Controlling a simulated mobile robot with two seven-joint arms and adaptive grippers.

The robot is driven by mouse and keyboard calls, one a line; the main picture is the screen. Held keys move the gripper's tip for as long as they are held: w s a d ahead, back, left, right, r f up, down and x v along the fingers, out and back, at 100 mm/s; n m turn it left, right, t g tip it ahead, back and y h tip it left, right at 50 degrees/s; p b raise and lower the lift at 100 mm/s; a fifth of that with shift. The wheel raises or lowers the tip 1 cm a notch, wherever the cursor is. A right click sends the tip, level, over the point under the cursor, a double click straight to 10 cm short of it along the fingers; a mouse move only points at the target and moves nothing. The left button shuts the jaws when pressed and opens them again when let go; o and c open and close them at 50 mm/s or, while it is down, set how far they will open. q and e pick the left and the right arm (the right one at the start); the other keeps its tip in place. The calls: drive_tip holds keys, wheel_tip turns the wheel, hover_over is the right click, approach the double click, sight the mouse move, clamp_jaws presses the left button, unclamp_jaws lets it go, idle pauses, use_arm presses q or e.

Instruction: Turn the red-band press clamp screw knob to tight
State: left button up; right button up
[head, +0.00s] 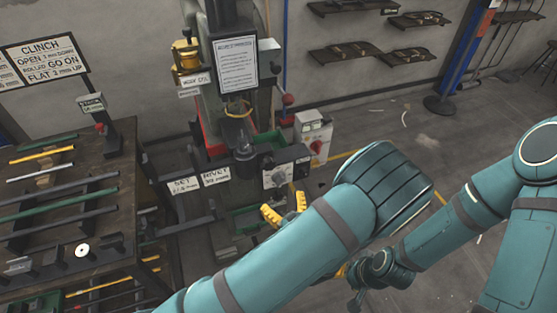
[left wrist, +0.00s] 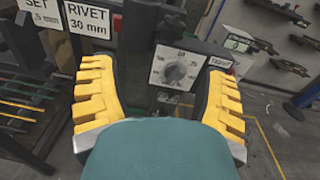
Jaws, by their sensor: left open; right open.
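The grey clamp screw knob (head: 278,177) sits on a pale dial plate on the front of the press (head: 237,95). A red part shows low on the press column. My left gripper (head: 285,208) has its yellow fingers spread, empty, just in front of and below the dial; it also shows in the left wrist view (left wrist: 160,95).
A white box with a red knob (head: 316,146) stands right of the dial. A green tray (head: 270,140) is above it. SET and RIVET signs (head: 214,176) hang to its left. A table with rods (head: 75,190) stands at left. The floor at right is largely open.

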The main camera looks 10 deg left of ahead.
sight(270, 166)
use_arm(q)
drive_tip(key=shift+m+t+h, duration=0.3)
drive_tip(key=shift+t, duration=0.2)
drive_tip(key=x, duration=0.9)
drive_tip(key=d+b+x, duration=0.1)
drive_tip(key=x, duration=0.3)
drive_tip(key=shift+w+a+r, duration=0.25)
drive_tip(key=shift+w+r, duration=0.05)
drive_tip(key=shift+w, duration=0.3)
drive_tip(key=c, duration=1.2)
